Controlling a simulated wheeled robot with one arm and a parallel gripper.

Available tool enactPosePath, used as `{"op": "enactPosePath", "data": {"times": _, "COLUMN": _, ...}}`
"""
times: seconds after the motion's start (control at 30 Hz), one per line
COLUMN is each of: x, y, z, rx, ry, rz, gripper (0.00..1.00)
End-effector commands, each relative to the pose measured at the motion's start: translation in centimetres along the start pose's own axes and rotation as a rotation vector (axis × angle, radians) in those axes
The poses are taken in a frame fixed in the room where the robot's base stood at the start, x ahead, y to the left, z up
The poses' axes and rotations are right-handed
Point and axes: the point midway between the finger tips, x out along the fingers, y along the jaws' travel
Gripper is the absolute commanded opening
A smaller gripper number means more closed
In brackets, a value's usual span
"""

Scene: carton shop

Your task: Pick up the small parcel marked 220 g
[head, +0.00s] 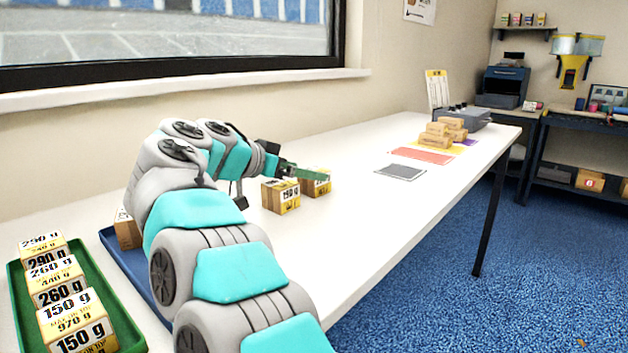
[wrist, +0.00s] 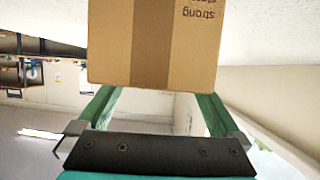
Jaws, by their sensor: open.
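No label reading 220 g is legible to me. A small cardboard parcel (head: 316,184) with a yellow label stands on the white table at my gripper (head: 304,172); the gripper partly covers it and its label is unreadable. In the wrist view a brown parcel (wrist: 155,42) with upside-down "strong" print is just ahead of the green fingers of my gripper (wrist: 158,98). The fingers are apart; I cannot tell whether they reach around it. Another parcel (head: 281,196), its label seeming to read 150 g, stands just left and nearer.
A green tray (head: 22,308) at the front left holds parcels marked 290 g, 260 g and 150 g. A blue tray (head: 112,238) beside it is partly hidden by my arm. Grey (head: 400,172) and red (head: 422,155) mats and stacked parcels (head: 438,136) lie farther along. The window wall borders the table.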

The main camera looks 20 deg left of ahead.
Motion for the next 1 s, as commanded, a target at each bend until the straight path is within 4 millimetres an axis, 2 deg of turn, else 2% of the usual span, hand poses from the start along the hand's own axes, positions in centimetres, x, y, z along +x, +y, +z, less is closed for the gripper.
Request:
{"op": "enactPosePath", "data": {"times": 0.3, "x": 4.0, "y": 0.0, "z": -0.1, "rx": -0.001, "ry": -0.001, "rz": 0.001, "gripper": 1.0}}
{"op": "enactPosePath", "data": {"times": 0.57, "x": 4.3, "y": 0.0, "z": 0.0, "rx": -0.002, "ry": 0.001, "rz": -0.001, "gripper": 0.99}}
{"op": "enactPosePath", "data": {"times": 1.0, "x": 4.3, "y": 0.0, "z": 0.0, "rx": -0.001, "ry": 0.001, "rz": -0.001, "gripper": 0.49}}
